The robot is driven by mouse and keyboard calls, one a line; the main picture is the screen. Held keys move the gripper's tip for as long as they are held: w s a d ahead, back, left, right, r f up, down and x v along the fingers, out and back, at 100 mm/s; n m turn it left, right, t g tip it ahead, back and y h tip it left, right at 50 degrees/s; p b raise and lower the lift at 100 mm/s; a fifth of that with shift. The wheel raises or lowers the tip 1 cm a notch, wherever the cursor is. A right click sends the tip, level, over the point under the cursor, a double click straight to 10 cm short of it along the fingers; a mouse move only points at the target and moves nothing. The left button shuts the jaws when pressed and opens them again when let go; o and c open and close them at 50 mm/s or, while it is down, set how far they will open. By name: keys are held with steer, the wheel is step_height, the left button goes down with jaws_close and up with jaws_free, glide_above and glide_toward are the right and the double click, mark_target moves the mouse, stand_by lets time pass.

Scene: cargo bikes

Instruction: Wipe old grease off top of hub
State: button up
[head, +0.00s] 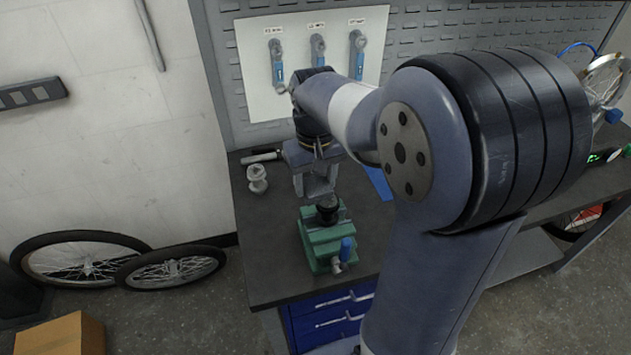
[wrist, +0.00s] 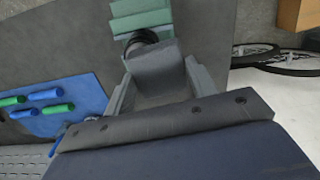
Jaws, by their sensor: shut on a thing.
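A black hub (head: 327,208) stands upright in a green vise (head: 321,238) near the left end of the dark bench. In the wrist view the hub (wrist: 141,40) is partly hidden behind a grey piece (wrist: 155,72), perhaps a folded rag, between my fingers. My gripper (head: 316,192) points down just above and slightly left of the hub. In the wrist view my gripper (wrist: 163,82) is shut on the grey piece. I cannot tell whether the piece touches the hub. Grease on the hub top cannot be made out.
A small silver part (head: 257,179) stands on the bench left of my gripper. A blue mat (wrist: 70,105) holds several blue and green tools. A pegboard panel (head: 270,100) with wrenches is behind. Wheels (head: 80,258) and a cardboard box (head: 62,335) are on the floor.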

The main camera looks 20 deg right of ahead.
mark_target(314, 184)
step_height(314, 184, up, 2)
steer(key=shift+a+p, duration=0.15)
steer(key=shift+p, duration=0.45)
step_height(314, 184, up, 3)
steer(key=p, duration=0.3)
steer(key=shift+r, duration=0.2)
